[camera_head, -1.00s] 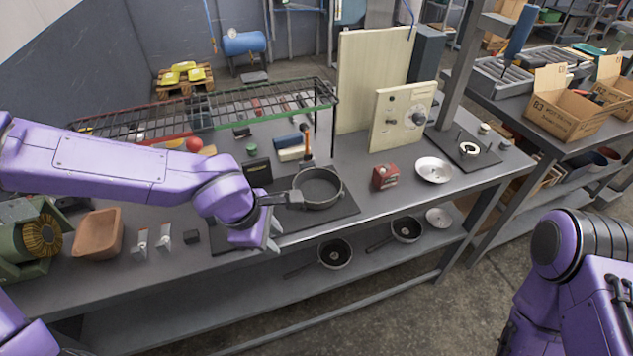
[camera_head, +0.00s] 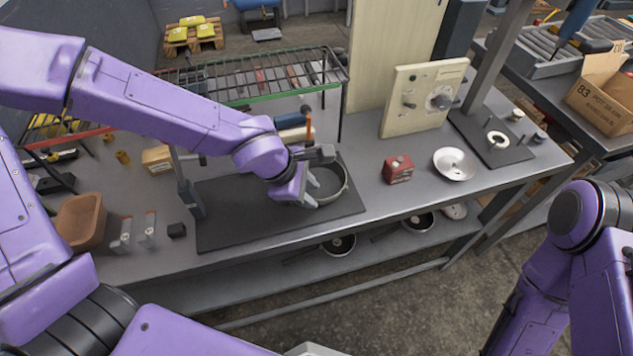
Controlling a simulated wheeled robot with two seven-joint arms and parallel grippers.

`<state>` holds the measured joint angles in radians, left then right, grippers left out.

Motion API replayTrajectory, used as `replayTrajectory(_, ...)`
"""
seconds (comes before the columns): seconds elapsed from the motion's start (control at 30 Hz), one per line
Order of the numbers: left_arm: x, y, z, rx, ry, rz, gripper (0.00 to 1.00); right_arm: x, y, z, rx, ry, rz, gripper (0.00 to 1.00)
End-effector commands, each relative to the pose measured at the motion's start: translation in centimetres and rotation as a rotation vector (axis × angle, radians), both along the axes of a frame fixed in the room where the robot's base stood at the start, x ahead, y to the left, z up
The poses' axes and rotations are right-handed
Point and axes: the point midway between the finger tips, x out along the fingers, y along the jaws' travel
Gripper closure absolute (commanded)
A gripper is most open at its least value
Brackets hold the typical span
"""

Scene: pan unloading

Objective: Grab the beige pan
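A round dark grey pan (camera_head: 340,194) with a paler inside sits on the dark mat (camera_head: 235,220) on the workbench. I see no pan that is clearly beige. My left gripper (camera_head: 309,193) points down at the left part of the pan, with its pale fingers over or at the rim. It covers that side of the pan, and no handle shows. I cannot tell whether the fingers are open, shut or touching it. My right arm is at the right edge, and its gripper is out of view.
A red box (camera_head: 397,169) and a silver dish (camera_head: 454,164) stand right of the mat. A wire rack (camera_head: 270,90) is behind. A brown tub (camera_head: 80,221) and small metal pieces are at the left. More pans (camera_head: 418,222) lie on the lower shelf.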

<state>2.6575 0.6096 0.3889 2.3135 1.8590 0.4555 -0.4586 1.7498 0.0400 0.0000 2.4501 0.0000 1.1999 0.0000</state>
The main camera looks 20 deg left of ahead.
Motion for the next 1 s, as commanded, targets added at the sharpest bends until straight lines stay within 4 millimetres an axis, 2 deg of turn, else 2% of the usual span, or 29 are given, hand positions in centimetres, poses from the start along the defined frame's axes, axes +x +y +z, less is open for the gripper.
replayTrajectory(0.03, 0.3, -0.1, -1.1, 0.007, 0.002, -0.003, 0.67, 0.0, 0.0, -0.3, 0.000, 0.000, 0.000, 0.48)
replayTrajectory(0.1, 0.5, -0.6, -2.0, 0.005, 0.001, -0.003, 0.67, 0.0, 0.0, -0.5, 0.000, 0.000, 0.000, 0.48)
replayTrajectory(0.37, 0.8, -0.8, -2.3, -0.001, -0.001, -0.001, 0.67, 0.0, 0.0, -0.5, 0.000, 0.000, 0.000, 0.48)
replayTrajectory(0.5, 0.8, -0.8, -2.3, -0.001, -0.001, -0.001, 1.00, 0.0, 0.0, -0.5, 0.000, 0.000, 0.000, 0.48)
replayTrajectory(0.87, 0.8, -0.8, -2.1, 0.000, -0.002, -0.002, 1.00, 0.0, 0.0, -0.4, 0.000, 0.000, 0.000, 0.48)
replayTrajectory(1.0, 0.8, -0.8, -1.1, -0.001, -0.003, -0.001, 1.00, 0.0, 0.0, -0.1, 0.000, 0.000, 0.000, 0.48)
